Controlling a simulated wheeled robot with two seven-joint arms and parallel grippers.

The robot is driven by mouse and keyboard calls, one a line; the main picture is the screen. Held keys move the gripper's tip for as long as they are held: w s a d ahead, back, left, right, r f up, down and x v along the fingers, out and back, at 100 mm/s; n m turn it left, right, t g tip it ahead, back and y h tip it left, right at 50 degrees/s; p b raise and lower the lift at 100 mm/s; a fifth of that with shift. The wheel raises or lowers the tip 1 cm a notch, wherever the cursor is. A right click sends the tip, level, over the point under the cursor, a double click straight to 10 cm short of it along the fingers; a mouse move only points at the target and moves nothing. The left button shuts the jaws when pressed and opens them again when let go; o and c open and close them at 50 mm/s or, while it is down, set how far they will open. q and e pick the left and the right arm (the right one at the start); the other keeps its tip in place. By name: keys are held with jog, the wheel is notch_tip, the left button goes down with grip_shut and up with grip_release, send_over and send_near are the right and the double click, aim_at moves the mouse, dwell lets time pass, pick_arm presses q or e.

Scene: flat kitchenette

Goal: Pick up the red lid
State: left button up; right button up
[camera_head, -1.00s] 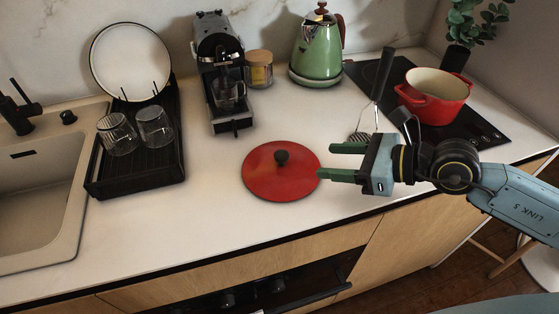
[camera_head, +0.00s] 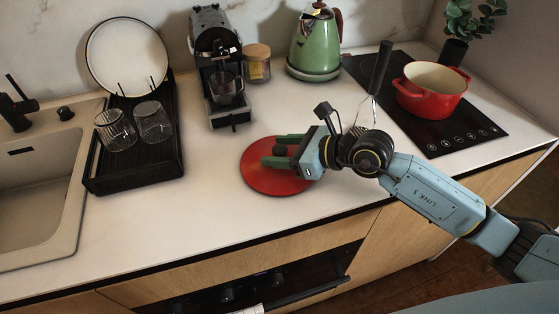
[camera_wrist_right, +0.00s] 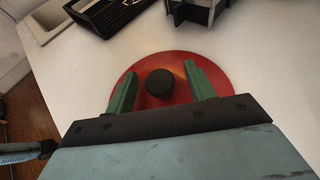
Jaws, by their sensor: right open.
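The red lid (camera_head: 262,183) lies flat on the white counter in the head view, with its black knob (camera_head: 279,150) on top. My right gripper (camera_head: 270,150) is open over the lid. Its green fingers stand on either side of the knob. The right wrist view shows the lid (camera_wrist_right: 150,65) and the round black knob (camera_wrist_right: 160,83) between the two open fingers (camera_wrist_right: 160,88). The fingers appear apart from the knob. Part of the lid is hidden under my right gripper. My left gripper is not in view.
A black dish rack (camera_head: 135,175) with glasses stands left. Behind are a coffee machine (camera_head: 215,60), a wooden-lidded jar (camera_head: 257,70) and a green kettle (camera_head: 316,45). A red pot (camera_head: 430,100) sits on the black hob (camera_head: 440,142). The counter left of the lid is clear.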

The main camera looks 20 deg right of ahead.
jog(key=shift+w+a, duration=0.1)
jog(key=shift+a, duration=0.05)
grip_shut()
dwell(0.4)
